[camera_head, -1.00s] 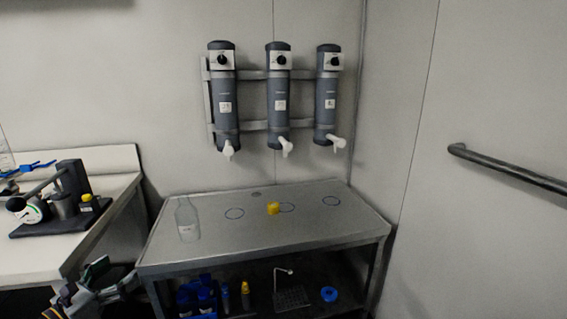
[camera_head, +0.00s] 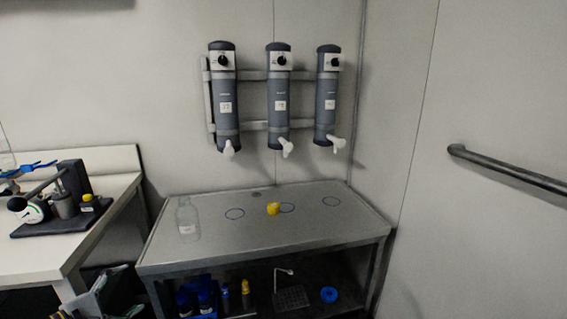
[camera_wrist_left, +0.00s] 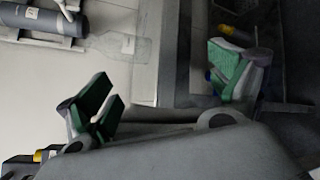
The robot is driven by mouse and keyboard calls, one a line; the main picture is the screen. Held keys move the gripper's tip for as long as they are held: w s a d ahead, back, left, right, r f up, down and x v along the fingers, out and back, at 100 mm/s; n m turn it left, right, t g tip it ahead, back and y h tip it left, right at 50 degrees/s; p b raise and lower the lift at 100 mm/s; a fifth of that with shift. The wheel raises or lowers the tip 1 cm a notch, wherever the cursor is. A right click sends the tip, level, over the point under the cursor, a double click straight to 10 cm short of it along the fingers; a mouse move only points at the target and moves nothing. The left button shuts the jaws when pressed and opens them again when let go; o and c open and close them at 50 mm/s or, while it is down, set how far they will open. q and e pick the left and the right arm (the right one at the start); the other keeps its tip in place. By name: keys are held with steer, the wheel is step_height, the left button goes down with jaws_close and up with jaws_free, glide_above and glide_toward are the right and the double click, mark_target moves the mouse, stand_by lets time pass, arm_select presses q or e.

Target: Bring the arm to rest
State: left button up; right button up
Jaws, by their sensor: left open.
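My left gripper (camera_wrist_left: 165,85) is open and empty, with green pads on its two fingers in the left wrist view. In the head view only part of my left arm and gripper (camera_head: 100,298) shows at the lower left, below the table's front edge and apart from everything. My right gripper is not in view. A clear bottle (camera_head: 188,218) stands upright at the left end of the metal table (camera_head: 260,232). A yellow cap (camera_head: 273,208) sits on the table near the middle circle.
Three grey dispensers (camera_head: 279,95) with white taps hang on the wall. A white bench (camera_head: 40,262) with a dark-based device (camera_head: 65,200) stands at left. The lower shelf holds blue-capped bottles (camera_head: 206,298), a rack (camera_head: 291,298) and a blue ring (camera_head: 329,294). A handrail (camera_head: 510,168) is at right.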

arm_select(q)
steer(key=s+d+f+m+g+y, duration=0.25)
steer(key=s+f+m+g, duration=0.25)
steer(key=f+m, duration=0.55)
steer(key=s+d+f+m+g+y, duration=0.2)
steer(key=s+f+m+g+y, duration=0.25)
steer(key=f+m, duration=0.55)
steer(key=s+d+f, duration=0.2)
steer(key=s+d, duration=0.2)
steer(key=d, duration=0.2)
steer(key=s+d+f+g, duration=0.1)
steer(key=s+d+f, duration=0.2)
steer(key=d, duration=0.4)
steer(key=s+d+f+m+g+h, duration=0.1)
steer(key=s+d+f, duration=0.1)
steer(key=s+d, duration=0.3)
steer(key=shift+d+f+p, duration=0.4)
steer(key=shift+d+p, duration=0.05)
steer(key=shift+d, duration=0.6)
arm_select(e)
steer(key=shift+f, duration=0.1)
arm_select(q)
steer(key=shift+f, duration=0.1)
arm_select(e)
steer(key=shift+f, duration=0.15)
